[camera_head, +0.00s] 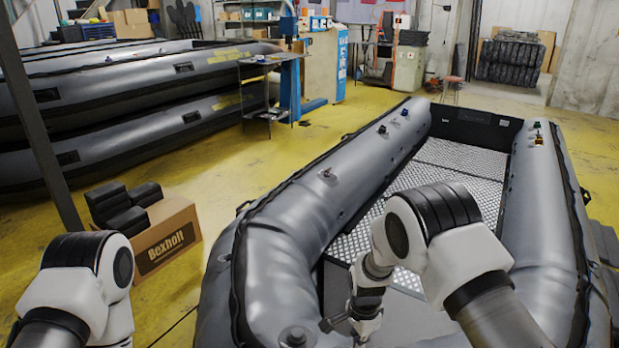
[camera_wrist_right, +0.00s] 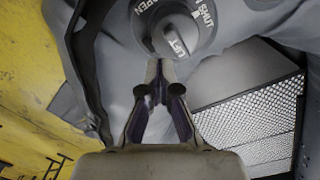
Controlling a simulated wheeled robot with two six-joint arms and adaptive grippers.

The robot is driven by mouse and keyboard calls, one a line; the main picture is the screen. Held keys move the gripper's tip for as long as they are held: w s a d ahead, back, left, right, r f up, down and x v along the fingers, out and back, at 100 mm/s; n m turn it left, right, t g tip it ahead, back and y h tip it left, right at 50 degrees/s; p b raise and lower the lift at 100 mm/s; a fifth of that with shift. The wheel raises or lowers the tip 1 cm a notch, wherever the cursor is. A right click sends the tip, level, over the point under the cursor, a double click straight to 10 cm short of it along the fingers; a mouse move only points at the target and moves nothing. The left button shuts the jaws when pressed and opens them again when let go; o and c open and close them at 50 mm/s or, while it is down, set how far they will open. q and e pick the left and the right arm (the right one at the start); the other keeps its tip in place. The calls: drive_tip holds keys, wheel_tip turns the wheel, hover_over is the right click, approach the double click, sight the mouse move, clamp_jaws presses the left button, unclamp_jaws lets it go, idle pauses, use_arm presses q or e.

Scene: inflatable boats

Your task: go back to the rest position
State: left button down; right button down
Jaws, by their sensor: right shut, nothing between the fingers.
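My right arm reaches over the near end of the grey inflatable boat (camera_head: 285,235). My right gripper (camera_head: 328,324) points left, beside a round grey valve (camera_head: 297,336) on the boat's near tube. In the right wrist view the right gripper (camera_wrist_right: 160,62) is shut with nothing between its fingers. Its tips lie just below the turning knob of the valve (camera_wrist_right: 205,18), which carries printed lettering; I cannot tell whether they touch it. Of my left arm only upper links show at the lower left of the head view; its gripper is out of view.
A cardboard box (camera_head: 168,238) with black seats (camera_head: 122,206) stands on the yellow floor (camera_head: 215,165) left of the boat. Stacked boats (camera_head: 120,95) fill the upper left. A blue-legged stand (camera_head: 290,85) is behind. Small items sit on the boat's tubes.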

drive_tip(key=s+d+f, duration=0.1)
drive_tip(key=s+f, duration=0.1)
drive_tip(key=s, duration=0.1)
drive_tip(key=s+d+f+g, duration=0.1)
drive_tip(key=s+d, duration=0.1)
drive_tip(key=s, duration=0.2)
drive_tip(key=s+d+f+g, duration=0.1)
drive_tip(key=s+f, duration=0.1)
drive_tip(key=s, duration=0.1)
drive_tip(key=shift+s+d+f, duration=0.25)
drive_tip(key=shift+s+f, duration=0.05)
drive_tip(key=shift+f, duration=0.05)
drive_tip(key=s+d+f, duration=0.1)
drive_tip(key=s, duration=0.3)
drive_tip(key=s+d+f+n, duration=0.1)
drive_tip(key=s+d, duration=0.1)
drive_tip(key=s, duration=0.3)
drive_tip(key=s+d+f+n+g, duration=0.1)
drive_tip(key=s, duration=0.3)
drive_tip(key=shift+s+d+f, duration=0.15)
drive_tip(key=shift+s, duration=0.2)
drive_tip(key=s+d+r+n+t, duration=0.1)
drive_tip(key=s+r+n+t, duration=0.1)
drive_tip(key=s+n, duration=0.5)
drive_tip(key=n+t, duration=0.1)
drive_tip(key=n, duration=0.3)
drive_tip(key=shift+r+t, duration=0.3)
drive_tip(key=shift+r, duration=0.1)
